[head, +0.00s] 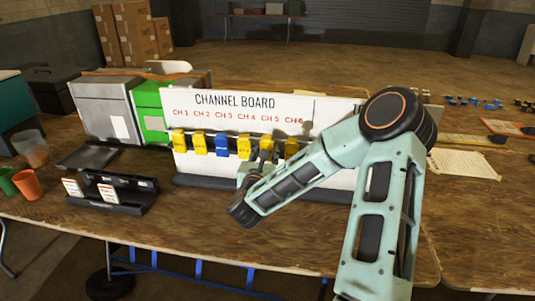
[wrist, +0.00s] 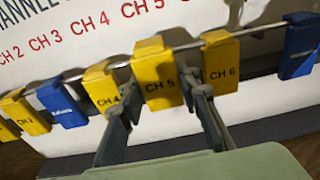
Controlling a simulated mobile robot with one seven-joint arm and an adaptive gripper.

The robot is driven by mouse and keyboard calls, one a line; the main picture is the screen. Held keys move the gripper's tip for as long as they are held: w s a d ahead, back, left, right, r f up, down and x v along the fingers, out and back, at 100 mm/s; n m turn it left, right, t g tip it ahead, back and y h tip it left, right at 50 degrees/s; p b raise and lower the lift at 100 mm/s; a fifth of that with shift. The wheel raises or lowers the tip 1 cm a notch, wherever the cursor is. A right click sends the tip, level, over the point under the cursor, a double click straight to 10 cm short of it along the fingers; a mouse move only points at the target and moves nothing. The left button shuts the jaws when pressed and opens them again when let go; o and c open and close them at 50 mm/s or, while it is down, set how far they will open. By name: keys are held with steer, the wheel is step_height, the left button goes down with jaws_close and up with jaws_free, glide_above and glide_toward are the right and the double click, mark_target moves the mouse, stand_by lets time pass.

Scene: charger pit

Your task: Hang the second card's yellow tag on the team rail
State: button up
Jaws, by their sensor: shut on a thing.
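My gripper (wrist: 160,88) is shut on the yellow CH 5 tag (wrist: 157,73), one finger on each side of it. The tag is upright at the rail, a little larger in view than its neighbours; I cannot tell whether it still hangs on the rail. The yellow CH 4 tag (wrist: 101,88) and CH 6 tag (wrist: 221,64) hang close on either side. In the head view my gripper (head: 262,160) is in front of the channel board (head: 225,122). The cards (head: 108,193) stand in a black holder at left, their text unreadable. My arm hides the board's right part.
A blue tag (wrist: 299,46) hangs farther right, beyond CH 6. Another blue tag (wrist: 62,104) hangs left of CH 4. Orange (head: 27,184) and green cups stand at the table's left. A paper sheet (head: 463,164) lies right of my arm.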

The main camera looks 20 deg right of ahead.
steer(key=b+v, duration=0.1)
steer(key=v, duration=0.6)
steer(key=shift+s+a+f, duration=0.25)
steer(key=shift+s+f, duration=0.05)
steer(key=shift+f, duration=0.15)
